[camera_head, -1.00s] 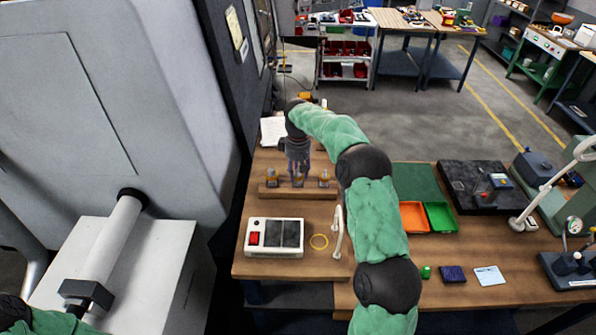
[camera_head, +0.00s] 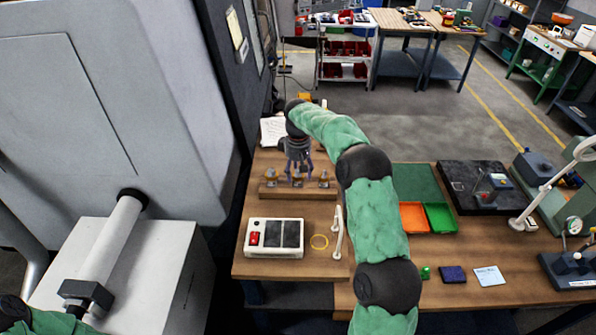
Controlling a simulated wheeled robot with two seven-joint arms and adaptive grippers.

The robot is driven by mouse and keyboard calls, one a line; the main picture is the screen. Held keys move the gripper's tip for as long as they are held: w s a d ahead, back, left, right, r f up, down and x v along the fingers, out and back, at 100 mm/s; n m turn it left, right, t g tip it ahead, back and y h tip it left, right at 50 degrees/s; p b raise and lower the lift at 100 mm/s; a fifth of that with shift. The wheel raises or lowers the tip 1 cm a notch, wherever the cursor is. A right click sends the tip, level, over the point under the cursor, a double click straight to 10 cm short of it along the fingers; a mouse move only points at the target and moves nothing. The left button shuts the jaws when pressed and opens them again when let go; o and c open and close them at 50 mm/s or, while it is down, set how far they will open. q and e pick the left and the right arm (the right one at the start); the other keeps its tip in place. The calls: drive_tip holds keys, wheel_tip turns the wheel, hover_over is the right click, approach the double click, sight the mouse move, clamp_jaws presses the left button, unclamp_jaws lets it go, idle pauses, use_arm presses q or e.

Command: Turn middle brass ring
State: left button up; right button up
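A wooden rack (camera_head: 298,193) on the workbench carries a row of three small brass-coloured fittings. The left fitting (camera_head: 271,177) and the right fitting (camera_head: 324,178) show on either side. The middle one is mostly hidden by my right gripper (camera_head: 298,174), which points down over it from above. The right gripper's fingers look spread apart, around or just above the middle fitting; I cannot tell whether they touch it. The ring itself is too small to make out. Only a piece of my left arm shows at the bottom left corner; its gripper is out of the picture.
A white box with a red button (camera_head: 274,238) stands in front of the rack. Orange (camera_head: 414,217) and green (camera_head: 440,216) trays lie right of my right arm. Papers (camera_head: 272,131) lie behind.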

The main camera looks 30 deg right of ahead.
wheel_tip(320, 180, up, 12)
idle(0.6)
drive_tip(key=shift+f, duration=0.1)
idle(0.4)
